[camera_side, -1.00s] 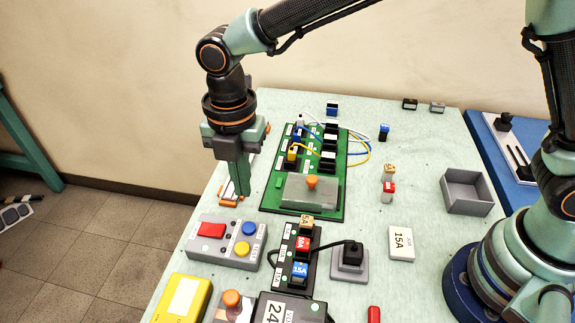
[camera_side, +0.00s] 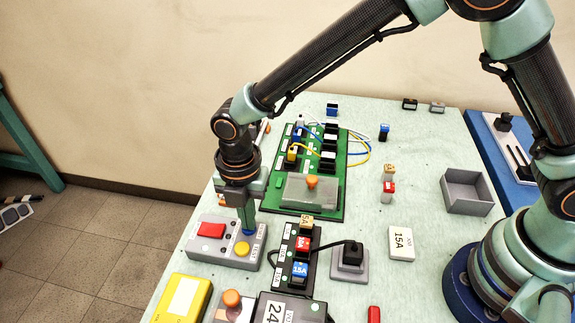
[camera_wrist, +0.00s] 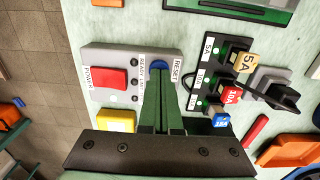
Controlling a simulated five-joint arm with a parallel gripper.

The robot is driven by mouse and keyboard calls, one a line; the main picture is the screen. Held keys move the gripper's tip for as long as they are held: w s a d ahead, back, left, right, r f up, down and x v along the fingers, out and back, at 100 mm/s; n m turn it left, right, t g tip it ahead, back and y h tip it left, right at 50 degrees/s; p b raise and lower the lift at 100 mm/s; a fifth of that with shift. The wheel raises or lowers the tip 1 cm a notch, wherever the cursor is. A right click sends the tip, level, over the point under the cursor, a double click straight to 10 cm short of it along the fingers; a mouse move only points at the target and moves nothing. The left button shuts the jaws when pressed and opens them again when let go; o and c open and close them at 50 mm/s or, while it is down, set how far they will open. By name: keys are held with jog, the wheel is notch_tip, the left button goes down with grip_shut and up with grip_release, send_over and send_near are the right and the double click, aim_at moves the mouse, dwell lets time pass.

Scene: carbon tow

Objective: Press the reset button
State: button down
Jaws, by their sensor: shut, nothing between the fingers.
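A grey control box (camera_side: 214,250) lies near the table's left edge. It carries a red power button (camera_side: 211,230), a yellow button (camera_side: 242,249) and a blue button. In the wrist view the blue button (camera_wrist: 160,64) has a RESET label beside it. My gripper (camera_side: 248,231) is shut and empty, pointing down with its tips at the blue button, hiding most of it. In the wrist view the fingertips (camera_wrist: 160,72) overlap the button's near side. I cannot tell whether they press it down.
A fuse strip (camera_side: 293,262) with labelled fuses stands just right of the box. A green board (camera_side: 335,200) with wires and an orange knob lies behind. A yellow device (camera_side: 183,299) is in front. A grey open bin (camera_side: 467,192) sits at the right.

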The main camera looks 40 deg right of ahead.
jog(key=shift+f, duration=1.05)
jog(key=shift+r, duration=0.1)
notch_tip(320, 180, up, 15)
jog(key=shift+w+a, duration=0.2)
